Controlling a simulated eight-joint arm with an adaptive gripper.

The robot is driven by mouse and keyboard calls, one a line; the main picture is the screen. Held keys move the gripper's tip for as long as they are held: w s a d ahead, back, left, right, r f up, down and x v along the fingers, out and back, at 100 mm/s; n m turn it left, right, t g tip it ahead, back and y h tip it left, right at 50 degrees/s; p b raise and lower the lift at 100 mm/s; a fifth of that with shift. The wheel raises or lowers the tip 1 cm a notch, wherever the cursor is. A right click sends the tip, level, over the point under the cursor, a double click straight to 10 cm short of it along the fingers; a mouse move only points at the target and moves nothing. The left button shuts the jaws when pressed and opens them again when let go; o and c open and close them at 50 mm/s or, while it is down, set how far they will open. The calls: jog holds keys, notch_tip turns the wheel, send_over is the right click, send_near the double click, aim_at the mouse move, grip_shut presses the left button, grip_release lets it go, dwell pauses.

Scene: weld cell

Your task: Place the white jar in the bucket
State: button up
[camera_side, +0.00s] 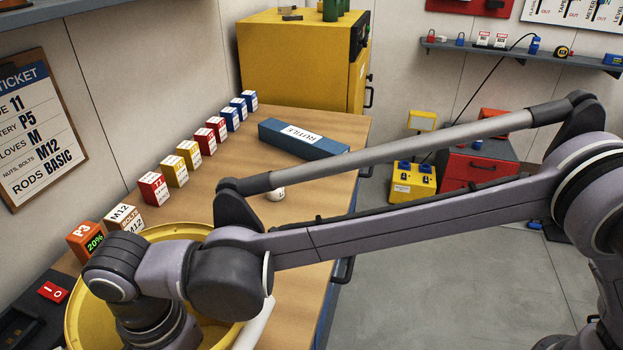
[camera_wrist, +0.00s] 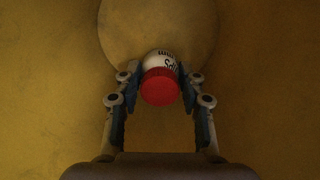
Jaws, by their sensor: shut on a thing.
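My gripper (camera_wrist: 161,82) is shut on a white jar (camera_wrist: 160,60) with a red lid and dark lettering. In the wrist view the jar sits between the two fingers, with the yellow bucket (camera_wrist: 50,80) all around and its round floor beyond. I cannot tell whether the jar touches that floor. In the side view the yellow bucket (camera_side: 180,232) stands at the lower left on the bench. My wrist reaches down into it, and the gripper and jar are hidden there.
Small boxes (camera_side: 178,170) stand in a row along the wall side of the wooden bench (camera_side: 230,185). A blue RUTILE box (camera_side: 302,140) lies toward the back. A small white object (camera_side: 276,194) lies on the bench under my arm. A yellow cabinet (camera_side: 295,60) stands behind.

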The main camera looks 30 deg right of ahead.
jog(key=shift+f, duration=0.35)
jog(key=o, duration=1.2)
notch_tip(320, 180, up, 12)
jog(key=shift+r, duration=0.15)
